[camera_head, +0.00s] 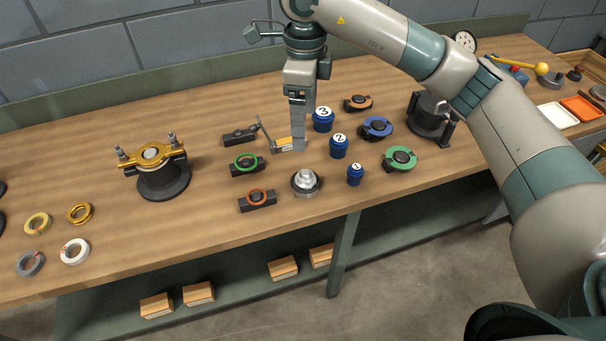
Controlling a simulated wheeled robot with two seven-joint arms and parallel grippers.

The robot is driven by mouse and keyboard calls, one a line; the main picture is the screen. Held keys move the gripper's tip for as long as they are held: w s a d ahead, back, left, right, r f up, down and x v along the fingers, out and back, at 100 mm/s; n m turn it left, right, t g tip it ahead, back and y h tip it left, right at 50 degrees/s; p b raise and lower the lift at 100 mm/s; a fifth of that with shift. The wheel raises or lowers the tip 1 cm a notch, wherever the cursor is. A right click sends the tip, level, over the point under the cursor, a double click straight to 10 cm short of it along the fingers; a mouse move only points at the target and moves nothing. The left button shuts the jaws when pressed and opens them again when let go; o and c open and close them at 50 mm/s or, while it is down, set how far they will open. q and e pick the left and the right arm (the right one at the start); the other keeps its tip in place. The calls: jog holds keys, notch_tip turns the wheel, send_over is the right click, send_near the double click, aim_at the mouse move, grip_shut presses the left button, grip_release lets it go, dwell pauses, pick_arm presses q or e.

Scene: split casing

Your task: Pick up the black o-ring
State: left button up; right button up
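A dark block (239,135) lies at the back left of the small parts. A black o-ring on it cannot be made out clearly against the dark block. Two similar dark blocks in front of it carry a green ring (246,161) and an orange-red ring (257,196). My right gripper (298,148) comes down from above, right of the dark block and beside a yellow-and-grey bracket-like part (283,147). Its fingers look like one narrow column, so I cannot tell whether they are open or shut. My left gripper is not in view.
Blue cylinders numbered 3 (322,121), 2 (339,148) and 1 (355,175) stand right of the gripper. A silver dome (306,180) sits in front. A gold-topped casing (157,176) stands left. Several loose rings lie at far left. Bare wood (200,215) lies between.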

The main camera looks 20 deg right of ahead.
jog(key=shift+s, duration=0.1)
jog(key=p, duration=0.5)
send_over(305, 172)
notch_tip(305, 172, down, 11)
jog(key=shift+s+a+f, duration=0.1)
jog(key=shift+s+a, duration=0.05)
jog(key=shift+f, duration=0.55)
jog(key=shift+f+p, duration=0.65)
jog(key=shift+p, duration=0.05)
notch_tip(305, 172, down, 3)
jog(key=shift+r+p, duration=0.1)
jog(key=shift+p, duration=0.75)
jog(key=shift+f, duration=0.5)
